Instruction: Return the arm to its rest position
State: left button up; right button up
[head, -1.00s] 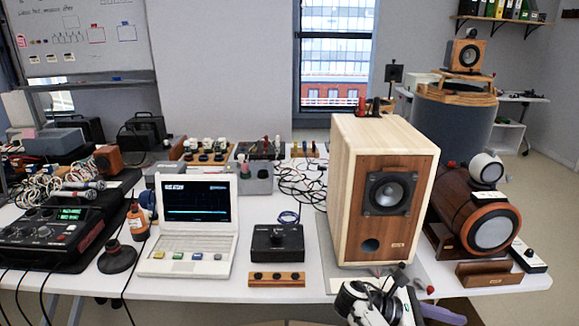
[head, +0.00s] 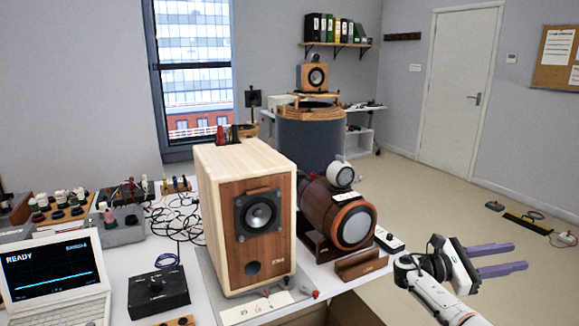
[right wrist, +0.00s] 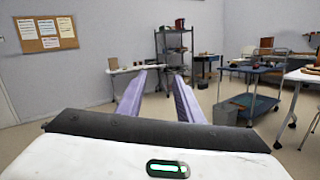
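My right gripper (head: 520,256) is out to the right of the bench, over the floor, with its two purple fingers pointing right. The fingers are apart with nothing between them, and the right wrist view also shows this gap (right wrist: 161,75). My left gripper is in neither view. The wooden speaker (head: 246,215) stands upright on the bench, well left of the right gripper. The laptop (head: 55,280) at the lower left shows "READY" on its screen.
A black box (head: 158,292) sits left of the speaker. A barrel-shaped wooden speaker (head: 340,212) lies at the bench's right end. In the right wrist view, a blue cart (right wrist: 250,100) stands at the right.

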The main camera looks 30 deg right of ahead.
notch_tip(320, 180, down, 16)
jog(key=w+a+f+n+t+y, duration=0.1)
jog(key=w+a+n+t+y, duration=0.15)
jog(key=t, duration=0.65)
jog(key=s+a+f+t+y, duration=0.1)
jog(key=a+f+t+y, duration=0.5)
jog(key=a+f, duration=0.65)
jog(key=s+a+f+m+t+y, duration=0.1)
jog(key=s+a+f+y, duration=0.2)
jog(key=a, duration=0.6)
jog(key=s+a+f+m+t+y, duration=0.15)
jog(key=s+a+y, duration=0.25)
jog(key=a, duration=0.5)
jog(key=s+a+r+m+y, duration=0.1)
jog(key=a+m+y, duration=0.1)
jog(key=a, duration=0.8)
jog(key=s+a+r+m+y, duration=0.1)
jog(key=a+m, duration=0.4)
jog(key=a, duration=0.6)
jog(key=shift+s+a+r+m+t+y, duration=0.15)
jog(key=shift+s+r+m+t+y, duration=0.2)
jog(key=shift+s+y, duration=0.25)
